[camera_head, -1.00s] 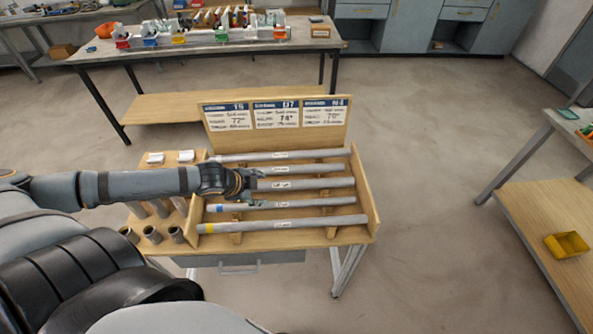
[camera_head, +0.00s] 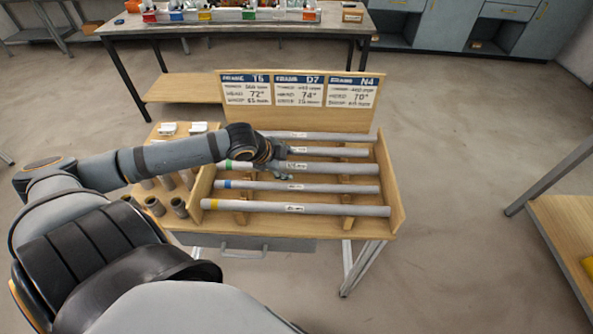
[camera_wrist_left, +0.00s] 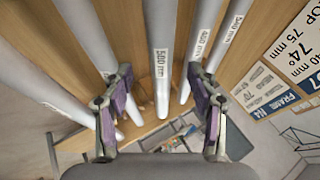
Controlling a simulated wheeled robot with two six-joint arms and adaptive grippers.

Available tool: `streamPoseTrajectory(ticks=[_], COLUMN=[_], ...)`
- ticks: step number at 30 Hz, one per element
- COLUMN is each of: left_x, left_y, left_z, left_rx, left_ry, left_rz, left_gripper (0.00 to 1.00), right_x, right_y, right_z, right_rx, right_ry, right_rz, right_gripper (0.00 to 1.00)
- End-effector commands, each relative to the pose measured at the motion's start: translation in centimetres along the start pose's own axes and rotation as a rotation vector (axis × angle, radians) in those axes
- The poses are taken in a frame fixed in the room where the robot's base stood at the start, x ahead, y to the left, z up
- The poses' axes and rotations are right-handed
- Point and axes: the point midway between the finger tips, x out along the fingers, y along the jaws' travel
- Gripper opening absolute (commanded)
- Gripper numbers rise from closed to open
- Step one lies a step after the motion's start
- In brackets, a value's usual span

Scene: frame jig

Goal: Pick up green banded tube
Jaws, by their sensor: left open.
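The green banded tube (camera_head: 330,168) is a grey tube lying level in the wooden rack, third from the back. Its green band shows near its left end, just left of my left gripper (camera_head: 281,167). The gripper is over the left part of this tube, and its fingers hide a short stretch of it. In the left wrist view my left gripper (camera_wrist_left: 160,78) is open. A tube labelled 500 mm (camera_wrist_left: 161,35) runs between its spread fingers without visible contact; its band is out of that view. My right gripper is not in view.
Similar tubes lie parallel on both sides, including a blue-banded tube (camera_head: 330,187) and a yellow-banded tube (camera_head: 300,207) in front. A sign board (camera_head: 298,115) stands behind the rack. Short dark cylinders (camera_head: 155,206) stand at the left.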

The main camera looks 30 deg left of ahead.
Motion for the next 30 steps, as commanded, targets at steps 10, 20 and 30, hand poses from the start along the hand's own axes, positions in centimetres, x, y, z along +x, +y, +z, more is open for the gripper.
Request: streamPoseTrajectory(ticks=[10, 20, 30], left_x=[3.2, 5.2, 5.1], left_y=[0.1, 0.0, 0.0], left_z=[-0.3, -0.2, -0.2], left_rx=[-0.009, -0.001, 0.000], left_ry=[0.007, -0.001, -0.001], left_rz=[-0.002, 0.000, 0.000], left_gripper=[0.59, 0.59, 0.37], right_x=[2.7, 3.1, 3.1], right_y=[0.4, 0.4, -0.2], right_z=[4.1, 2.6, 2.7], right_rx=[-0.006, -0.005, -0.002], right_ry=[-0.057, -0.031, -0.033], right_rz=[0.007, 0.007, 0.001], right_gripper=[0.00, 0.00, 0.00])
